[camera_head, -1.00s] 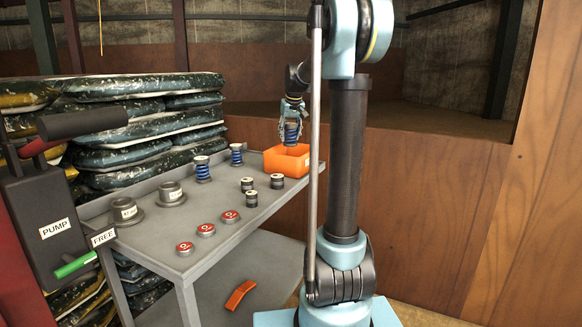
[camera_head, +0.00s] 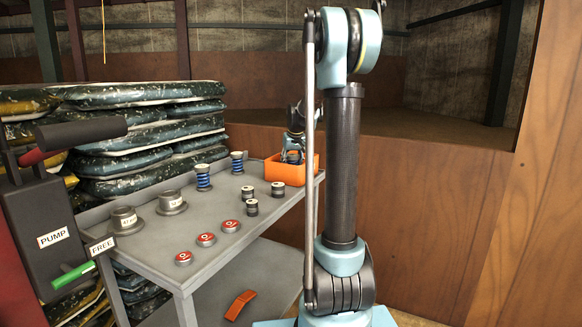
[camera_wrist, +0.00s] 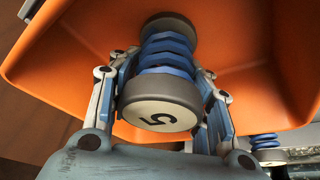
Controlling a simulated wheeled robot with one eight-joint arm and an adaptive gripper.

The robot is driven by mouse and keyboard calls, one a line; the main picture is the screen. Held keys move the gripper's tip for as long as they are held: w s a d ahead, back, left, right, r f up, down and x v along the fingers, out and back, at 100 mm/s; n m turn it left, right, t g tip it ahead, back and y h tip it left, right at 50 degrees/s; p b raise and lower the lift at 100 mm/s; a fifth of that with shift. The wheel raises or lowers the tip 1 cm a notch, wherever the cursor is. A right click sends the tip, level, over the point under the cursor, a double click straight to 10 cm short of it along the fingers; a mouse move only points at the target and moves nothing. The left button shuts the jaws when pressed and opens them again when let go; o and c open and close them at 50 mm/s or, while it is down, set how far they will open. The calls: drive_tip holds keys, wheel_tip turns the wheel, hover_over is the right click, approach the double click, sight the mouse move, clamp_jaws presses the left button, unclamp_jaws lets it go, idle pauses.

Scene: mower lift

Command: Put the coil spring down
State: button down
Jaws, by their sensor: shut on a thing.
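My gripper (camera_head: 291,155) is down at the orange bin (camera_head: 290,174) at the far right corner of the grey cart. In the wrist view my gripper (camera_wrist: 170,98) is shut on a blue coil spring (camera_wrist: 168,58) with dark end caps. The near cap has a white face marked "5". The spring is inside the orange bin (camera_wrist: 70,50), its far end at or close to the bin floor; I cannot tell if it touches. In the head view the held spring is mostly hidden.
Two other blue springs (camera_head: 203,177) (camera_head: 237,162) stand on the cart top (camera_head: 150,245) left of the bin. Several dark cylinders (camera_head: 248,192), red-topped discs (camera_head: 206,239) and two grey flanged parts (camera_head: 171,203) stand there too. A pump unit (camera_head: 55,235) is at left.

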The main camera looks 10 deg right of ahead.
drive_tip(key=c, duration=0.8)
unclamp_jaws()
drive_tip(key=v, duration=1.2)
drive_tip(key=shift+s, duration=0.2)
drive_tip(key=s+f, duration=0.8)
drive_tip(key=s, duration=0.5)
drive_tip(key=s+f+m+g, duration=0.1)
drive_tip(key=s+f, duration=0.7)
drive_tip(key=s, duration=0.6)
drive_tip(key=s+f+g, duration=0.1)
drive_tip(key=s+f, duration=0.7)
drive_tip(key=s, duration=0.6)
drive_tip(key=shift+s+d+f+m+h, duration=0.2)
drive_tip(key=shift+m+h, duration=0.1)
drive_tip(key=shift+m, duration=0.1)
drive_tip(key=shift+w, duration=0.1)
